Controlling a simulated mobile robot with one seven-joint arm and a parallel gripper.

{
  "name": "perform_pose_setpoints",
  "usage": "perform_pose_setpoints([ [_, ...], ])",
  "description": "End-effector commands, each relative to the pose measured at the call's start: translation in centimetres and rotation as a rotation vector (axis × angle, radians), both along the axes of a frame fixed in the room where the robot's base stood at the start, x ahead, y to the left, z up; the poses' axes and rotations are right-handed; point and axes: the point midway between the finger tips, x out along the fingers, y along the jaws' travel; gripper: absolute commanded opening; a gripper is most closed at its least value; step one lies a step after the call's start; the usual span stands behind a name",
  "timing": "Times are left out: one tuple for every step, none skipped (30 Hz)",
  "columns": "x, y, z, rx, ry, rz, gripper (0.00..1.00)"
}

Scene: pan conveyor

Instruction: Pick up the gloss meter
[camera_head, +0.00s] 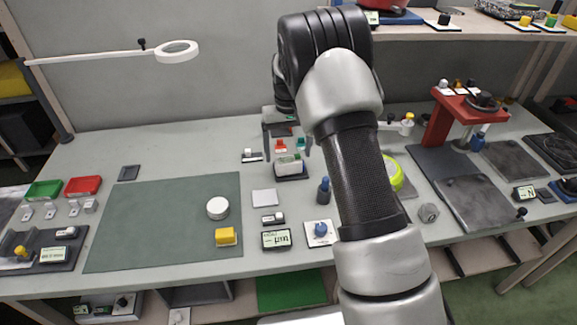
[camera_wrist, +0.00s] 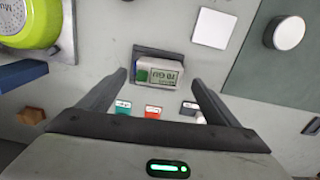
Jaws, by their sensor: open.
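A small boxy device with a pale, lettered display and a green patch, which I take to be the gloss meter (camera_head: 289,160), rests on a dark base near the middle of the table. In the wrist view the same device (camera_wrist: 160,70) lies ahead of my fingertips, roughly centred between them. My gripper (camera_wrist: 160,80) is open and empty, with one finger toward each side of the device. In the head view my gripper (camera_head: 287,148) hangs over it, partly hidden behind my arm. I cannot tell the exact height gap.
A blue-topped knob on a white card (camera_head: 320,232), a dark bottle (camera_head: 323,190) and a white square (camera_head: 264,197) stand nearby. Red and green small pieces (camera_wrist: 153,111) lie on the near side in the wrist view. A lime-green round item (camera_wrist: 30,22) is at left. The green mat (camera_head: 150,225) has free room.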

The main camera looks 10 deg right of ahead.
Motion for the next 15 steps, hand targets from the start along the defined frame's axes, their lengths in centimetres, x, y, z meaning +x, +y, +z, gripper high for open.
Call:
perform_pose_setpoints([
  [-0.1,-0.2,-1.0,-0.001,0.004,-0.001,0.84],
  [-0.1,-0.2,-1.5,-0.001,0.004,-0.001,0.84],
  [-0.1,-0.2,-2.0,-0.001,0.003,-0.001,0.84],
  [-0.1,-0.2,-2.3,-0.001,0.002,-0.001,0.84],
  [-0.1,-0.2,-2.5,-0.001,0.002,-0.001,0.84],
  [0.0,-0.2,-2.7,-0.001,0.001,-0.001,0.84],
  [0.0,-0.2,-2.7,-0.001,0.001,-0.001,0.84],
  [0.0,-0.2,-2.7,-0.001,0.000,-0.001,0.84],
  [0.0,-0.2,-2.7,-0.001,0.000,-0.001,0.84],
  [0.0,-0.2,-2.7,-0.001,0.000,-0.001,0.84],
  [0.0,-0.2,-2.7,-0.001,0.000,-0.001,0.84],
  [0.0,-0.2,-2.7,-0.001,0.000,-0.001,0.83],
  [0.0,-0.2,-2.7,-0.001,0.000,-0.001,0.78],
  [0.0,-0.2,-2.6,-0.001,0.000,-0.001,0.73],
  [0.0,-0.2,-2.6,-0.001,0.000,-0.001,0.66],
])
